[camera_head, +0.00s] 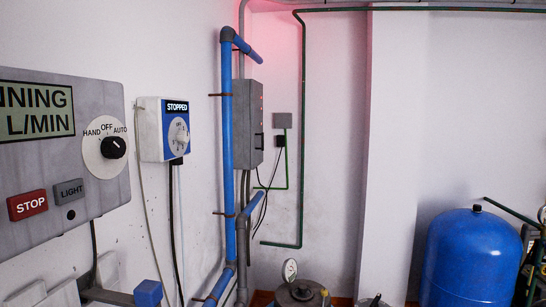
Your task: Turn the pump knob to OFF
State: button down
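The pump knob (113,148) is a round black knob on a pale disc, at the right side of the grey control panel (60,160) on the left wall. The labels HAND, OFF and AUTO run around the top of the disc from left to right. The knob's small light mark seems to lie at its upper right, toward AUTO rather than OFF. The panel's display (36,111) is cut off by the left edge and reads "NNING" and "L/MIN". My gripper is not in view.
A red STOP button (27,204) and a grey LIGHT button (69,191) sit below the knob. A blue-and-white box (165,130) reading STOPPED, with its own dial, hangs to the right. Blue pipes (228,160) and a blue tank (471,255) stand farther off.

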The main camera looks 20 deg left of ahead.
aim_at(111, 148)
jog(key=l+u, duration=0.15)
jog(key=u, duration=0.3)
jog(key=k+l+u, duration=0.15)
jog(key=u, duration=1.6)
